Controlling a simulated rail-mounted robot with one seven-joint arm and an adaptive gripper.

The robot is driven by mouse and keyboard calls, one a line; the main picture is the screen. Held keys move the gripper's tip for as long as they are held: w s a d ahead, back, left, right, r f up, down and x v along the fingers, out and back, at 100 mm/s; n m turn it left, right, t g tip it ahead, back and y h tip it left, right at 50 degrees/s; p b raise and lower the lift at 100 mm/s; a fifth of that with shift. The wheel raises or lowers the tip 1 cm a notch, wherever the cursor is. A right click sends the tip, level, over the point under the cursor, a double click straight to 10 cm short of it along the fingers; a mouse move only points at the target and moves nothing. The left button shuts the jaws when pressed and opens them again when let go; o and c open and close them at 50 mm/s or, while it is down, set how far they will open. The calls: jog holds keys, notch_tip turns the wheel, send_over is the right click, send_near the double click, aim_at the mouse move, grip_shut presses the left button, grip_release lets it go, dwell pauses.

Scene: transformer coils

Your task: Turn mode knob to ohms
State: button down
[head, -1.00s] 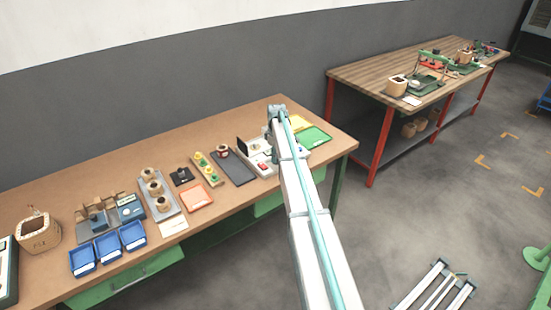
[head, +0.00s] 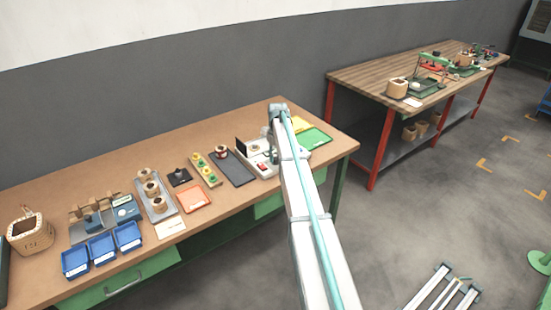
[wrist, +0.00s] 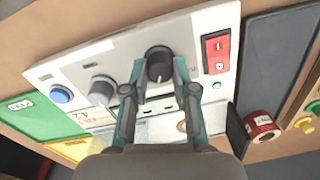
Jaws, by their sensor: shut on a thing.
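A light grey instrument panel (wrist: 75,65) fills the upper wrist view. A dark knob (wrist: 158,60) with a pale pointer mark stands on it. My gripper (wrist: 159,72) has one finger on each side of this knob and is shut on it. A second, grey knob (wrist: 101,91) sits to its left, free of the fingers. I cannot read the mode markings. In the head view the instrument (head: 262,168) stands near the right end of the brown bench, partly hidden by my arm. My fingers are hidden there.
A red rocker switch (wrist: 216,51) is close to the right finger, and a blue button (wrist: 60,94) is at the left. A green tray (head: 314,138) lies right of the instrument.

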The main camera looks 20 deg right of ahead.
jog(key=shift+m, duration=0.4)
jog(key=c, duration=0.9)
grip_release()
jog(key=shift+r, duration=0.1)
jog(key=r, duration=1.2)
jog(key=shift+d, duration=0.25)
jog(key=shift+f, duration=0.1)
